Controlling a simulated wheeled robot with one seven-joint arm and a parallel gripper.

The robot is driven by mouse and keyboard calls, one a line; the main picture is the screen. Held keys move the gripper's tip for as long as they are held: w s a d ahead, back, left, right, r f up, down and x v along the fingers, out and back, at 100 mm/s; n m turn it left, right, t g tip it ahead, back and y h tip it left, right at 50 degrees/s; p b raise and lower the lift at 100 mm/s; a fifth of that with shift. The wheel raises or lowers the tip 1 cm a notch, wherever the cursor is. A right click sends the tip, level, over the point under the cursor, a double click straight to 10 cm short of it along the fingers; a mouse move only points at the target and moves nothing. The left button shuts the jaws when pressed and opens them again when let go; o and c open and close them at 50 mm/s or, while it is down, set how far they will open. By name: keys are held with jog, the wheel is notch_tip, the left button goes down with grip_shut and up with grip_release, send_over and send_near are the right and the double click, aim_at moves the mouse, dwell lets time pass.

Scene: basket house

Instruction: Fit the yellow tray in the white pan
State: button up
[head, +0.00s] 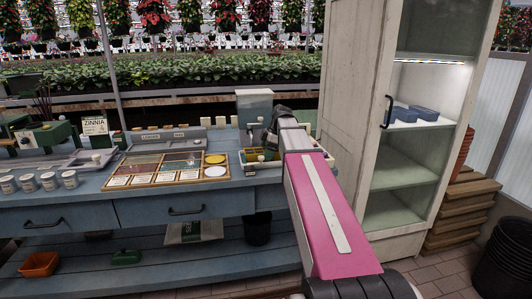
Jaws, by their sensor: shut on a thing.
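My gripper (268,143) is at the right end of the blue-grey bench, in front of a pale box-shaped unit (254,104). My arm hides part of it. It is shut, and a small yellow piece, seemingly the yellow tray (270,154), shows at its fingertips. The piece is just over or in a wooden-edged holder with small compartments (250,165); I cannot tell whether it touches. I cannot pick out the white pan with certainty. A white round piece (215,171) and a yellow round one (214,159) lie left of my gripper.
A wooden sorting tray (150,172) with coloured compartments lies to the left on the bench. Several pale cups (48,181) stand further left. A tall cabinet (350,80) stands close on the right, with blue containers (415,113) on a shelf.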

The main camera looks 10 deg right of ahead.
jog(key=shift+f, duration=0.5)
dwell(0.4)
jog(key=o, duration=1.1)
jog(key=shift+o, duration=0.2)
jog(key=shift+r, duration=0.1)
jog(key=shift+r, duration=3.9)
jog(key=shift+s, duration=0.15)
